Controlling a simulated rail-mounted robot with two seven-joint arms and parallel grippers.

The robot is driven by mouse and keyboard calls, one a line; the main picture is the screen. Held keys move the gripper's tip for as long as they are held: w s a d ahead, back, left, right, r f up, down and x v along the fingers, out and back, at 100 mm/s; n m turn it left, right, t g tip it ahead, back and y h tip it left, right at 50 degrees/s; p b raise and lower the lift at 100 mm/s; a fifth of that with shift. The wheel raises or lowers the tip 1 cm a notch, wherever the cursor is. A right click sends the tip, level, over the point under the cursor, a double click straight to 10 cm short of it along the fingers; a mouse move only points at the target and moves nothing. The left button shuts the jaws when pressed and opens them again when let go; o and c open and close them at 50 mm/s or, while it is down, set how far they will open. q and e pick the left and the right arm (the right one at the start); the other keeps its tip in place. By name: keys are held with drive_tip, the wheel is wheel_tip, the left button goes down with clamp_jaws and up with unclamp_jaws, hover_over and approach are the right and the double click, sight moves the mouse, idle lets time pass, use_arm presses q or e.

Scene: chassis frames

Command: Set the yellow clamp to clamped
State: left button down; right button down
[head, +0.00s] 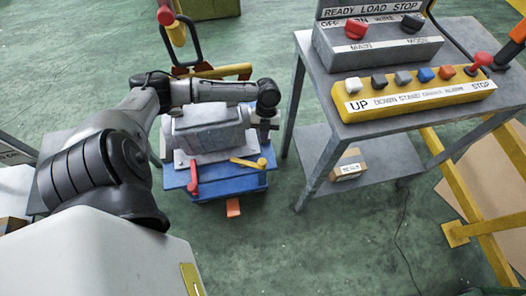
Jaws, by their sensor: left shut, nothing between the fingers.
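A yellow clamp lever (248,163) with a round knob at its right end lies roughly crosswise at the front right of a blue fixture (225,186). A grey motor-like block (208,133) sits on this fixture. My left arm reaches in from the left over the block and bends down at its far right. My left gripper (263,138) points down beside the block, just behind the knob of the yellow lever. It is shut and empty; whether it touches the lever cannot be told. My right gripper is out of view.
A red lever (194,178) stands at the fixture's front left. Behind my arm are another yellow bar (222,71) and a black loop handle. A grey table (405,118) with a yellow button panel (415,93) stands to the right. Floor between is clear.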

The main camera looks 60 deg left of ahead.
use_arm(q)
drive_tip(key=shift+w+a+r, duration=0.25)
drive_tip(key=shift+a+r, duration=0.1)
drive_tip(key=shift+a, duration=0.4)
drive_tip(key=b+x, duration=0.8)
drive_tip(key=x, duration=0.2)
drive_tip(key=shift+d+b, duration=0.1)
drive_tip(key=shift+b, duration=0.3)
drive_tip(key=shift+d+m+p, duration=0.25)
drive_tip(key=shift+m+p, duration=0.3)
drive_tip(key=shift+m, duration=0.05)
